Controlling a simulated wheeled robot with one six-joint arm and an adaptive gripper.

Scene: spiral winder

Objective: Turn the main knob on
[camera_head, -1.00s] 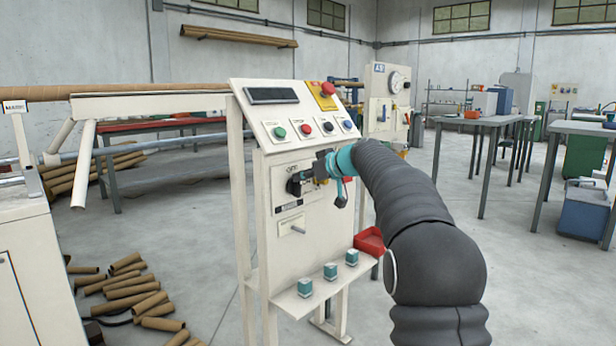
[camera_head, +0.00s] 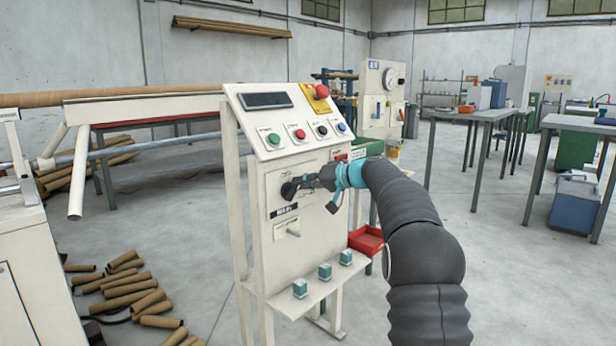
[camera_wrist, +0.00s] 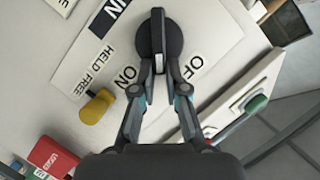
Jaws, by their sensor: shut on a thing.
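The main knob (camera_head: 290,188) is a black round knob with a raised bar handle, on the cream front panel of the control stand. It also shows in the wrist view (camera_wrist: 157,32). There its bar points down the picture, between the ON label (camera_wrist: 127,76) and the OFF label (camera_wrist: 194,67). My gripper (camera_wrist: 158,70) has its two fingers on either side of the bar's lower end and is shut on it. In the head view my gripper (camera_head: 304,184) reaches the knob from the right and partly hides the panel.
A yellow knob (camera_wrist: 97,106) by the HELD/FREE labels is close to my gripper. Above are coloured buttons (camera_head: 300,133) and a red emergency button (camera_head: 322,91).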

